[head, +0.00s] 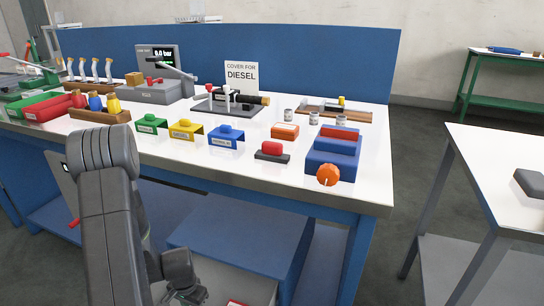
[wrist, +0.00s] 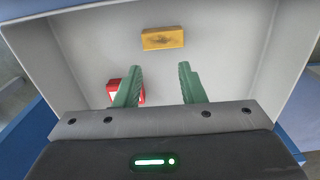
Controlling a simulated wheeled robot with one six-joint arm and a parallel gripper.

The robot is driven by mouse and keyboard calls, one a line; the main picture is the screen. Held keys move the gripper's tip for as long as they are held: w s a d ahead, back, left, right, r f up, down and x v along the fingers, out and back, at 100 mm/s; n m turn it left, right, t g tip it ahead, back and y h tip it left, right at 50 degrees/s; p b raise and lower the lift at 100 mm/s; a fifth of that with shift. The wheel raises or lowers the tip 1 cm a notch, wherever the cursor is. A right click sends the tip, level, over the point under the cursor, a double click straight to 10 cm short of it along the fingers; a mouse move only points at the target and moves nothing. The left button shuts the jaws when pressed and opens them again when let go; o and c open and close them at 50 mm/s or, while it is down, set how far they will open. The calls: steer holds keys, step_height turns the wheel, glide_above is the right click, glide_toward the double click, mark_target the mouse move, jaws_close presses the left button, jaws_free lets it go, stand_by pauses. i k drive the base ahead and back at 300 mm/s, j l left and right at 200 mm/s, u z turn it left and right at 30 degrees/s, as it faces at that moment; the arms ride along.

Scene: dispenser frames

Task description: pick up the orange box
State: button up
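An orange-yellow box (wrist: 162,38) with a dark mark on it lies in a pale open drawer (wrist: 220,50), near its far side in the wrist view. My gripper (wrist: 159,68) is open, its two green fingers apart and pointing into the drawer, with nothing between them. The box is beyond the fingertips, roughly centred between them and apart from them. A red box (wrist: 114,88) with a white patch lies in the drawer, partly hidden behind the left finger. In the head view my arm reaches down in front of the bench. A small orange block (head: 285,131) also sits on the bench top.
The drawer walls rise on both sides of my gripper. In the head view the open drawer (head: 245,287) is low under the bench (head: 210,175), below a blue panel (head: 240,225). Dispenser frames and fixtures crowd the bench top. A grey table (head: 500,180) stands at the right.

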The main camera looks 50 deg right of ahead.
mark_target(287, 131)
steer(key=z, duration=2)
